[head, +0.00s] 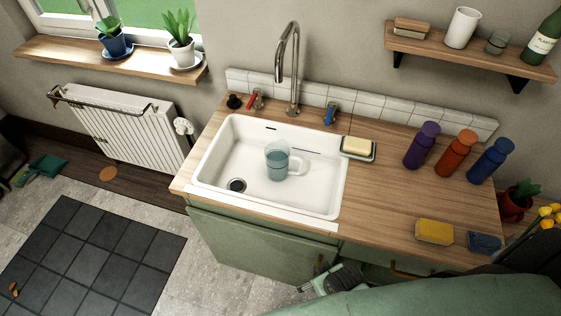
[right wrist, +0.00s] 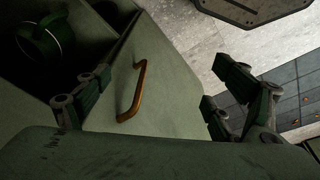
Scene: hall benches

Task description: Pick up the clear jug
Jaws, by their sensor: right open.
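The clear jug (head: 277,161) stands in the white sink basin (head: 222,160), right of the drain. It is see-through, has a handle on its right side, and looks bluish in its lower part. My right gripper (head: 312,278) is low at the bottom of the head view, in front of the green cabinet and well apart from the jug. In the right wrist view my right gripper (right wrist: 157,86) has its fingers spread and empty, with a cabinet front and its brass handle (right wrist: 135,91) showing between them. My left gripper is not in view.
A tall faucet (head: 292,70) rises behind the sink, with red and blue taps beside it. A soap dish (head: 372,156) is right of the basin. Purple, orange and blue bottles (head: 455,153) stand farther right. A yellow sponge (head: 435,231) lies near the front. The middle counter is clear.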

